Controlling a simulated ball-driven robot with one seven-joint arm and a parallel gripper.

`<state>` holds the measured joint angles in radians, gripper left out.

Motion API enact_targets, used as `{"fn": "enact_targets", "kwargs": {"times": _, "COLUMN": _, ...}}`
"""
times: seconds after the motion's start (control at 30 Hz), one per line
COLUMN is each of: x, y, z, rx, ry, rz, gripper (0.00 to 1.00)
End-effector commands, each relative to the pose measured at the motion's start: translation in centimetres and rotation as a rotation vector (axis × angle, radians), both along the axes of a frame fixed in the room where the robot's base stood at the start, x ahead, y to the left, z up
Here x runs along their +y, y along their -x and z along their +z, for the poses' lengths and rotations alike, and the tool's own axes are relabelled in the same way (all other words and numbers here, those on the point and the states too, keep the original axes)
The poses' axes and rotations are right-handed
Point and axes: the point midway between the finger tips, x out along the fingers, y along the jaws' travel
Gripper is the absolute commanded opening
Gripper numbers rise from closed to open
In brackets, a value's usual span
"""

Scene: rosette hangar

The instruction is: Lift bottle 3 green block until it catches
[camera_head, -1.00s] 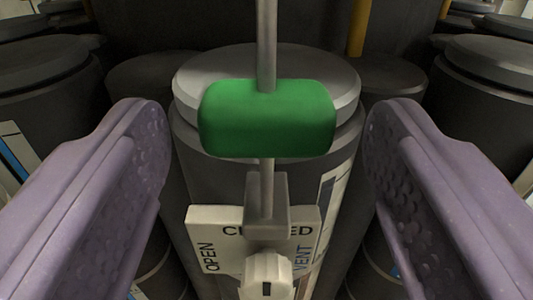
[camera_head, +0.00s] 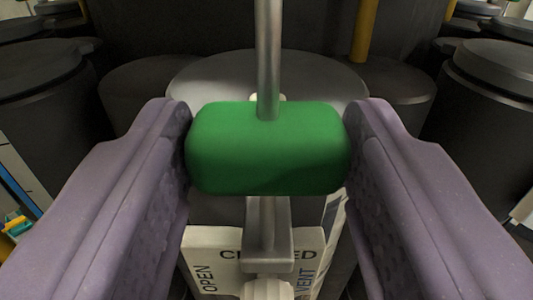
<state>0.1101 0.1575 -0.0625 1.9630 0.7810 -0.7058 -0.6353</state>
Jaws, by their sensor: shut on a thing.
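The green block (camera_head: 266,150) sits on an upright metal rod (camera_head: 268,60) in the middle of the head camera view. My gripper (camera_head: 267,150) has its two purple fingers against the left and right ends of the block, shut on it. Below the block are a grey metal bracket (camera_head: 267,235) and a white plate (camera_head: 225,262) lettered OPEN, VENT and a partly hidden word. A pale knob (camera_head: 267,289) shows at the bottom edge. A grey bottle (camera_head: 200,78) stands behind the block, its body largely hidden. I see no bottle number.
Several dark capped cylinders stand close around, such as one at left (camera_head: 45,95) and one at right (camera_head: 495,105). A yellow pipe (camera_head: 366,30) rises behind. A small teal and yellow item (camera_head: 15,224) lies at the far left.

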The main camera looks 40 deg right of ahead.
Motion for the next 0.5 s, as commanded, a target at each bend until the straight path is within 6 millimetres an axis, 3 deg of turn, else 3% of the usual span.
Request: {"fn": "enact_targets", "kwargs": {"times": 0.5, "x": 0.0, "y": 0.0, "z": 2.8, "rx": -0.003, "ry": 0.001, "rz": 0.0, "gripper": 0.1}}
